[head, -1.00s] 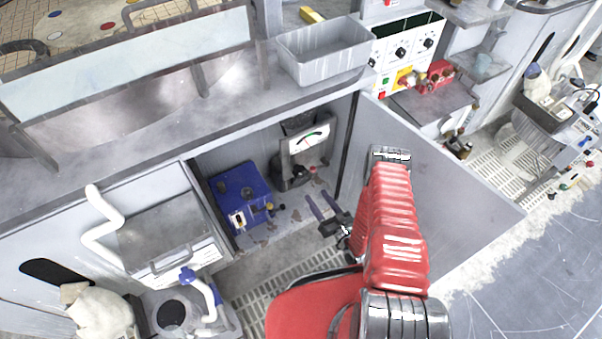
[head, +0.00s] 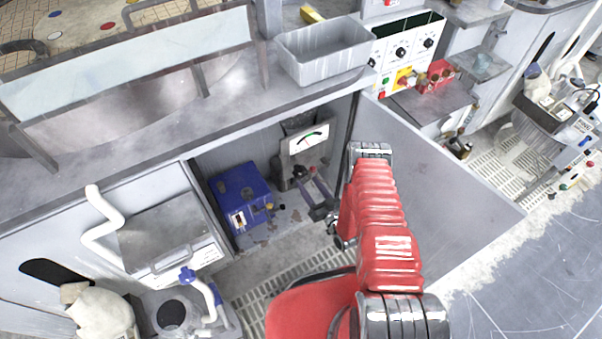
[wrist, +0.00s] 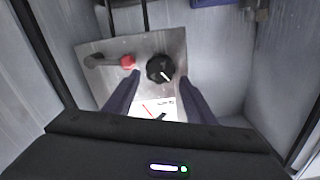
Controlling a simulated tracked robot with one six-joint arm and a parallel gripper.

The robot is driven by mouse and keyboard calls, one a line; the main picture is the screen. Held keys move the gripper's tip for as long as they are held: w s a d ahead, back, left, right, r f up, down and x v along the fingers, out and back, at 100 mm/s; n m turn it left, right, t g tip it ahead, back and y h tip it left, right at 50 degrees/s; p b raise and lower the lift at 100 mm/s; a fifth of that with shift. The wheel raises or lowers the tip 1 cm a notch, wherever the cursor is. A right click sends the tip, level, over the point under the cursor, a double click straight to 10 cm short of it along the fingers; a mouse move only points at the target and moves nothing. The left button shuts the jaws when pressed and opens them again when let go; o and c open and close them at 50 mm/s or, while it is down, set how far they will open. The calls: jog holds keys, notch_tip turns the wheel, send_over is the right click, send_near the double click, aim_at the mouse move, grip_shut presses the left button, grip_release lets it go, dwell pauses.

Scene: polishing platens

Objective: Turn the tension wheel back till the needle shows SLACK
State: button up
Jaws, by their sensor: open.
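The grey tension unit stands inside the open cabinet, with a white gauge (head: 309,140) on its upper face. In the wrist view, a round black wheel (wrist: 160,69) with a white mark sits on the metal plate.
A lever with a red knob (wrist: 127,61) lies close beside the wheel. A blue box (head: 240,194) stands left of the unit in the cabinet. The open cabinet door (head: 440,175) stands to the right of my arm. A grey bin (head: 323,55) sits on the counter above.

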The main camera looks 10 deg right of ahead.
aim_at(302, 174)
jog(key=x, duration=0.7)
jog(key=shift+c, duration=0.6)
jog(key=c, duration=0.6)
